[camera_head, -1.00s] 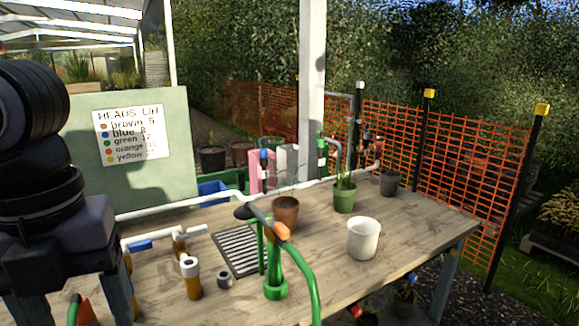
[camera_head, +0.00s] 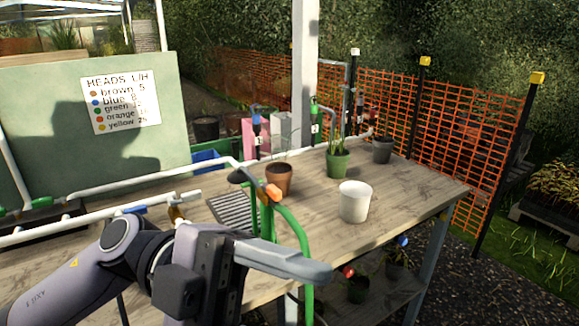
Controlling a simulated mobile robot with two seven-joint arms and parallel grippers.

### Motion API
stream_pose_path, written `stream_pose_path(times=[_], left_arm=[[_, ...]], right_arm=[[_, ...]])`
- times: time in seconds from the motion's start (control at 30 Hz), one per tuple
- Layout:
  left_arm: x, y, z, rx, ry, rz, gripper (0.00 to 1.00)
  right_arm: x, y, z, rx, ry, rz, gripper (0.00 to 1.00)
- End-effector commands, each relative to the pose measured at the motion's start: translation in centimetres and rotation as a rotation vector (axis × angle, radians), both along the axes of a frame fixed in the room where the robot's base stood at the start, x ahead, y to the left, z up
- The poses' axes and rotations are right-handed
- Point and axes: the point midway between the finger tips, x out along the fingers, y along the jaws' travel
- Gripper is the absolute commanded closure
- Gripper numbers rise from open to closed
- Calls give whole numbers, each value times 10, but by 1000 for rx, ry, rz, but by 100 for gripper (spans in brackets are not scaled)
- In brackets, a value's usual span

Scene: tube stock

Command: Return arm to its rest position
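My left arm (camera_head: 85,275) comes in from the lower left, low in front of the table. My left gripper (camera_head: 300,264) points right at its end, in front of the table's near part. I see one long grey finger clearly; the other is hidden or merged with it, so its opening cannot be told. Nothing shows held at the visible fingertip. The finger overlaps the lower part of the green hose stand (camera_head: 267,220) in the picture; whether they touch cannot be told. My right gripper is not in view.
The wooden table (camera_head: 410,195) carries a white pot (camera_head: 355,202), a brown pot (camera_head: 279,180), a green pot (camera_head: 338,163), a dark pot (camera_head: 382,150) and a grate (camera_head: 229,212). White pipes (camera_head: 130,182) run along its back. A sign (camera_head: 121,104) hangs on a green panel. The table's right part has clear space.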

Motion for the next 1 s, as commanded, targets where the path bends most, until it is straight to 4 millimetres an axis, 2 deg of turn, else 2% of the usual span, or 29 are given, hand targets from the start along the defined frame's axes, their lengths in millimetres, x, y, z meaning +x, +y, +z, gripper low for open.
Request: stream_pose_path(times=[0.17,0.27,0.37,0.47,0.57,0.6,0.67,0.73,0.87,1.0], left_arm=[[39,0,3,-255,209,202,33],[66,8,-5,-361,325,346,33],[94,20,-23,-438,444,506,33],[120,36,-52,-484,564,680,33],[142,56,-92,-498,687,864,33],[149,65,-111,-493,737,938,33],[156,78,-141,-476,812,1050,33],[159,95,-180,-438,899,1179,33],[149,125,-256,-327,1053,1402,33],[117,155,-336,-162,1209,1603,33]], right_arm=[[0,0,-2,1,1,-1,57],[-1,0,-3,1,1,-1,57],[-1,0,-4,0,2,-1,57],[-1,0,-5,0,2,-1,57],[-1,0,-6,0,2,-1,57],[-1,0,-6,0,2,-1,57],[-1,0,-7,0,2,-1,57],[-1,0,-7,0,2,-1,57],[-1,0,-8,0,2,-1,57],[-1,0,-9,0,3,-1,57]])
